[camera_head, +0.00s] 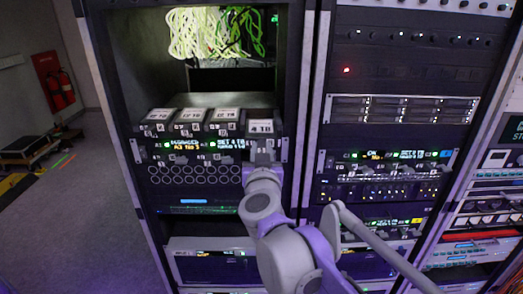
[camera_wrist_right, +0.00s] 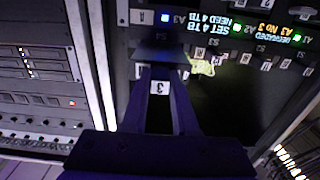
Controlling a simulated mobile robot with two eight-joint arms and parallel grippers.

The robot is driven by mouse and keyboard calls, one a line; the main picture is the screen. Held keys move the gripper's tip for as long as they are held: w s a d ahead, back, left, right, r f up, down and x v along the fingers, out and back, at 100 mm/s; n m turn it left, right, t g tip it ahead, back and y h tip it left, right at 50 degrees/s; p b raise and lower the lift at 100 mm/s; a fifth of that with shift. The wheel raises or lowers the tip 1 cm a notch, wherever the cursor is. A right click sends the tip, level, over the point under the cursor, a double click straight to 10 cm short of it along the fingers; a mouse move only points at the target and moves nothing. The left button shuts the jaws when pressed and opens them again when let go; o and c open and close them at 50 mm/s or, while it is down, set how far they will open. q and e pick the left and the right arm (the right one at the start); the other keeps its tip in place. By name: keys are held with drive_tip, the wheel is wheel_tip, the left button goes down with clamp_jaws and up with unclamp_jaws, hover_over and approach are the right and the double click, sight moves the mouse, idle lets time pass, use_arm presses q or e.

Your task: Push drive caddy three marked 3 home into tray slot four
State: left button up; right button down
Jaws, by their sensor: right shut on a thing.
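The drive tray (camera_head: 283,150) sits in the left rack with a row of caddies. The caddy at its right end (camera_head: 260,127) is labelled 4 TB and stands further out toward me than its neighbours labelled 12 TB (camera_head: 228,114). My right gripper (camera_head: 262,152) is at the front of this caddy. In the right wrist view a white tag marked 3 (camera_wrist_right: 159,87) shows between the fingers of my right gripper (camera_wrist_right: 160,75), which is shut on the caddy. The fingers and my arm hide much of its front. My left gripper is out of view.
Small lit displays (camera_head: 225,144) are below the caddies, one reading SET 4 TB. A bundle of pale and green cables (camera_head: 215,32) hangs above in the open bay. Rack uprights (camera_head: 310,110) stand close on the right.

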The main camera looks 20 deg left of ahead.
sight(261, 142)
drive_tip(key=shift+w, duration=0.1)
drive_tip(key=shift+x, duration=1.35)
drive_tip(key=shift+a, duration=0.1)
drive_tip(key=shift+w, duration=0.1)
drive_tip(key=shift+w+a, duration=0.1)
drive_tip(key=shift+w, duration=0.15)
drive_tip(key=shift+p+x, duration=0.5)
drive_tip(key=shift+x, duration=2.15)
drive_tip(key=shift+w, duration=0.25)
drive_tip(key=shift+w+a, duration=0.15)
drive_tip(key=shift+w, duration=0.35)
drive_tip(key=c, duration=0.6)
unclamp_jaws()
